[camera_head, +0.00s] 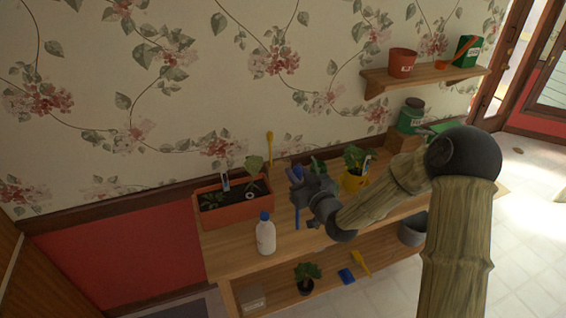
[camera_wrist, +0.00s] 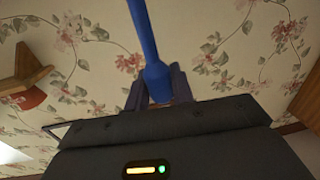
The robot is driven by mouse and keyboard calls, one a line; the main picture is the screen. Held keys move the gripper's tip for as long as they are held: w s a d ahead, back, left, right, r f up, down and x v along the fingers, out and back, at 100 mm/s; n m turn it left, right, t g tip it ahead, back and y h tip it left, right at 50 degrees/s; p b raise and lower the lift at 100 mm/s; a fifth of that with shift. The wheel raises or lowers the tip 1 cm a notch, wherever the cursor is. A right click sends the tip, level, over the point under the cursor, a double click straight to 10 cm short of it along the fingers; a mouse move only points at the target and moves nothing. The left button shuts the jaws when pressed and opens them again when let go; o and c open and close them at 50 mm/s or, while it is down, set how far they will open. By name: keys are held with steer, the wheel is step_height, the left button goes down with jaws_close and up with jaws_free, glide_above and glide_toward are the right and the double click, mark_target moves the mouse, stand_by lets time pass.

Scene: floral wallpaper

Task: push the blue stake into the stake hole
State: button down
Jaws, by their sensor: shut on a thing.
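My gripper (camera_head: 299,183) is shut on the blue stake (camera_head: 297,216), whose lower part hangs roughly upright above the table. In the wrist view the blue stake (camera_wrist: 147,40) runs up from between the fingers of my gripper (camera_wrist: 157,90). The orange planter box (camera_head: 236,213) with dark soil stands on the table to the left of my gripper. A small white ring (camera_head: 250,195) on the soil looks like the stake hole. The stake is apart from it, to its right.
A white bottle with a blue cap (camera_head: 265,237) stands in front of the planter. A yellow tool (camera_head: 269,147) stands upright behind it. A wall shelf (camera_head: 425,79) is higher up at right.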

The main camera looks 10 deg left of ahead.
steer(key=s+d+f+m+t+h+b, duration=0.1)
steer(key=s+d+f+m+h+b, duration=0.1)
steer(key=d+f, duration=0.5)
steer(key=s+d+f+m+t+h+b, duration=0.1)
steer(key=d+f+h, duration=0.4)
steer(key=f, duration=0.8)
steer(key=s+d+f+m+t+h+b, duration=0.1)
steer(key=s+d+f+m+h+b, duration=0.2)
steer(key=d+f, duration=0.7)
steer(key=shift+s+d+f+m+t+h+b, duration=0.2)
steer(key=shift+s+d+m+t+h+b, duration=0.25)
steer(key=shift+d+m, duration=0.45)
steer(key=shift+w, duration=0.1)
